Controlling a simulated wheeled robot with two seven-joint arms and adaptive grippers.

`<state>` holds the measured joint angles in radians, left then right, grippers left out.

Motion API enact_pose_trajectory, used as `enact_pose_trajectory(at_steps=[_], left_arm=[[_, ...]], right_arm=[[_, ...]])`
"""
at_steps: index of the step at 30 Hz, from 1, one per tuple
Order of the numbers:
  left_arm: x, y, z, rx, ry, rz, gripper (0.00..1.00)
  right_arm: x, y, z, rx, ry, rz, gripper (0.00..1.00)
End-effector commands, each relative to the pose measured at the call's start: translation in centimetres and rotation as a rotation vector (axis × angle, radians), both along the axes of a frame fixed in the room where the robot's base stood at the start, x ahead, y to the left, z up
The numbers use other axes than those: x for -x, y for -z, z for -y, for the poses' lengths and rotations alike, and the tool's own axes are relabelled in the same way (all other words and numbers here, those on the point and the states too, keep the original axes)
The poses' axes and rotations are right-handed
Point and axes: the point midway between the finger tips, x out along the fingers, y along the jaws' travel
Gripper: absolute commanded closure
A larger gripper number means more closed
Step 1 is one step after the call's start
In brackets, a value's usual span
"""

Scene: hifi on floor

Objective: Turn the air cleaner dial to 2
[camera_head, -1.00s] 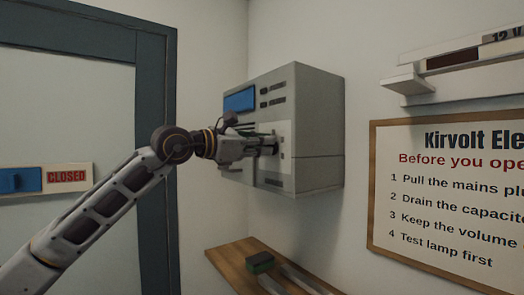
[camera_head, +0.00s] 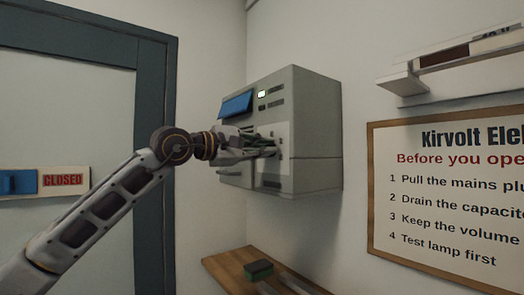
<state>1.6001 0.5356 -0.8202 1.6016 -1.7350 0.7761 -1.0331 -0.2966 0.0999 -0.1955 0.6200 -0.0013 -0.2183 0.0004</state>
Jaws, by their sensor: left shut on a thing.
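The air cleaner (camera_head: 312,120) is a grey box on the wall in the middle of the head view. My left gripper (camera_head: 270,147) reaches in from the left and is shut at a pale panel on the front of the box. The dial itself is hidden behind the fingers, so its setting cannot be read. My right gripper is not in view.
A wooden shelf (camera_head: 228,268) with a dark green-topped block (camera_head: 258,270) is below the box. A framed sign (camera_head: 445,190) and a white wall shelf (camera_head: 405,86) are at the right. A door with a CLOSED sign (camera_head: 63,181) is at the left.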

Motion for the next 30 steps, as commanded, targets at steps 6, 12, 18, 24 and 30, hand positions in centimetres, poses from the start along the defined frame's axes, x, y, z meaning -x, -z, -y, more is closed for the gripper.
enact_pose_trajectory(at_steps=[6,12,18,24,30], left_arm=[[0.04,0.33,0.05,-0.103,0.000,0.139,1.00],[0.04,0.54,0.07,-0.197,0.000,0.266,1.00],[0.03,0.76,0.08,-0.291,0.000,0.393,1.00],[-0.01,0.94,0.07,-0.381,0.001,0.518,1.00],[-0.04,1.09,0.05,-0.459,0.001,0.625,1.00]], right_arm=[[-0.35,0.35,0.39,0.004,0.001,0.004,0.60],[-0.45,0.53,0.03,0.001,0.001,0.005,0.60],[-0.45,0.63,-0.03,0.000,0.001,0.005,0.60],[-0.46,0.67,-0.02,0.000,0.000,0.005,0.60],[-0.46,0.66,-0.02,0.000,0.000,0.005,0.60]])
